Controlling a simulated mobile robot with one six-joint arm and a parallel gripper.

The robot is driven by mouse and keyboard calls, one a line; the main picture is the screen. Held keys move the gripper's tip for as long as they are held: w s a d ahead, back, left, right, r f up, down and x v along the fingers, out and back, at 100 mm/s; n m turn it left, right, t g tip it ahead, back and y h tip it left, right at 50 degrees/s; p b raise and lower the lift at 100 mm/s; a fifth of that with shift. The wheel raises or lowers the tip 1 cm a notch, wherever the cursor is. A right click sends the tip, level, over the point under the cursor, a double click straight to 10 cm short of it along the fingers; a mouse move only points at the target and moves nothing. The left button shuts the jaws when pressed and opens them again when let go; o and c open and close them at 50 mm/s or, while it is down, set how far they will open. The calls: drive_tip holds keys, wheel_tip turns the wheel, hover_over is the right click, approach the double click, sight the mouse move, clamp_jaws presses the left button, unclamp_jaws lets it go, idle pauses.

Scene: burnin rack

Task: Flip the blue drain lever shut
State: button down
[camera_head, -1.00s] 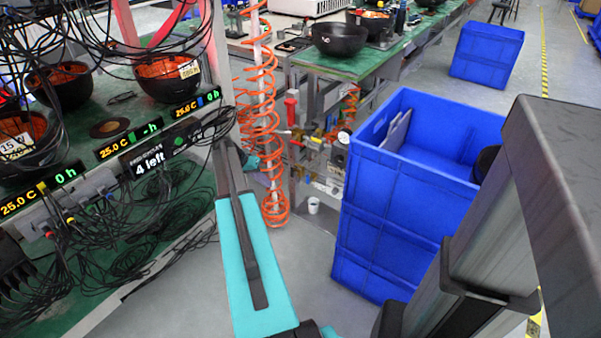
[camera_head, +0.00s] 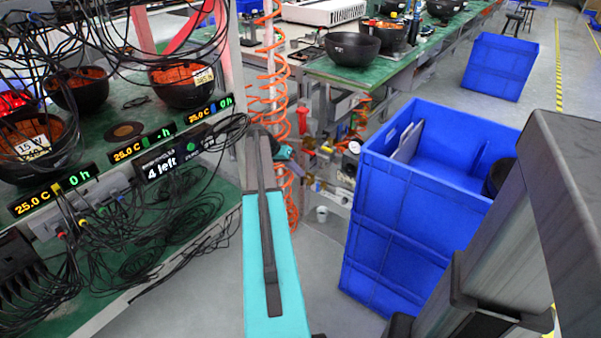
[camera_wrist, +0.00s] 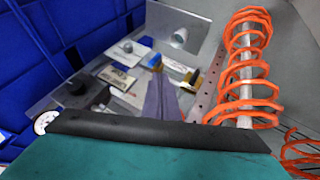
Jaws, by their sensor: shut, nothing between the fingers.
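In the wrist view my gripper (camera_wrist: 158,78) is shut and empty, its narrow grey fingers pointing at a valve panel (camera_wrist: 205,38).
An orange coiled hose (camera_head: 285,90) hangs close beside the valves; it also shows in the wrist view (camera_wrist: 247,70). Stacked blue crates (camera_head: 400,215) stand to the right. A cabled rack (camera_head: 110,260) fills the left.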

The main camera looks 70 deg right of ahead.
drive_tip(key=b+x, duration=0.1)
drive_tip(key=x, duration=0.8)
drive_tip(key=shift+w+a+r, duration=0.1)
drive_tip(key=shift+a, duration=0.1)
idle(0.4)
drive_tip(key=shift+t, duration=0.4)
